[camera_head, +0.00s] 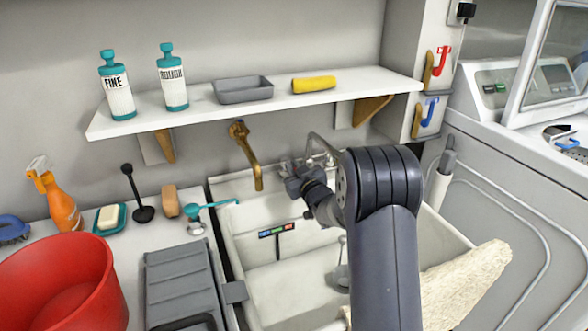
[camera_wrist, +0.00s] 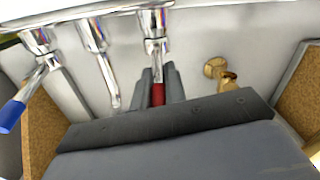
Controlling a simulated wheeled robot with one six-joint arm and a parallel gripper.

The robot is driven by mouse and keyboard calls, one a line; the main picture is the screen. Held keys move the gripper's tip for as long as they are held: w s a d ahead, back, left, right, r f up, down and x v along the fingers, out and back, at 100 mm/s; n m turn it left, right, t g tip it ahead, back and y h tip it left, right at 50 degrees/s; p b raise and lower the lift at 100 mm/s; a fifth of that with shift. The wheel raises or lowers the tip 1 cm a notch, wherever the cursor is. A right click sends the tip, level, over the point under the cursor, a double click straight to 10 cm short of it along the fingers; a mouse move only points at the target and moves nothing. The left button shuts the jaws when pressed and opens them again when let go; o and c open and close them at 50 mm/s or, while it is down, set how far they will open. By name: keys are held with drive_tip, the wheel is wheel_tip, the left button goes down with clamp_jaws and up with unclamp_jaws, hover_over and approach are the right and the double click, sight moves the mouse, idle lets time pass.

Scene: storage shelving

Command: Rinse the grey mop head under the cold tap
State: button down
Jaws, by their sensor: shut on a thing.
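My gripper (camera_head: 297,176) is at the chrome tap (camera_head: 322,146) behind the white sink (camera_head: 240,222). In the wrist view, my gripper (camera_wrist: 160,72) is shut on a red-handled tap lever (camera_wrist: 158,93). A blue-handled lever (camera_wrist: 12,115) on the same chrome fitting is apart from the fingers. A chrome spout (camera_wrist: 110,85) lies between the levers. I cannot pick out a grey mop head for sure. A small grey item (camera_head: 341,274) stands in the sink, partly hidden by my arm. A cream fluffy item (camera_head: 465,285) lies at the sink's right.
A brass tap (camera_head: 247,156) is on the wall left of my gripper. A white shelf (camera_head: 215,112) with bottles and a grey tray (camera_head: 243,89) hangs above. A red tub (camera_head: 62,285) and a grey ribbed board (camera_head: 180,280) are left of the sink.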

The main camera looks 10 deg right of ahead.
drive_tip(key=shift+a+f+h+b, duration=0.1)
drive_tip(key=shift+h+b, duration=0.2)
drive_tip(key=shift+b, duration=0.25)
drive_tip(key=b, duration=0.1)
drive_tip(key=m+h+b, duration=0.1)
drive_tip(key=b, duration=0.1)
drive_tip(key=shift+a+t+h, duration=0.3)
drive_tip(key=shift+a, duration=0.05)
drive_tip(key=m+h+b, duration=0.2)
drive_tip(key=b, duration=0.1)
drive_tip(key=shift+a+r+h+b, duration=0.2)
drive_tip(key=shift+a+h+b, duration=0.1)
drive_tip(key=shift+a, duration=0.1)
drive_tip(key=c, duration=1.5)
unclamp_jaws()
drive_tip(key=shift+o, duration=0.2)
drive_tip(key=shift+s+a, duration=0.1)
drive_tip(key=shift+s, duration=0.05)
drive_tip(key=s, duration=1)
drive_tip(key=shift+s+p, duration=0.3)
drive_tip(key=shift+a, duration=0.1)
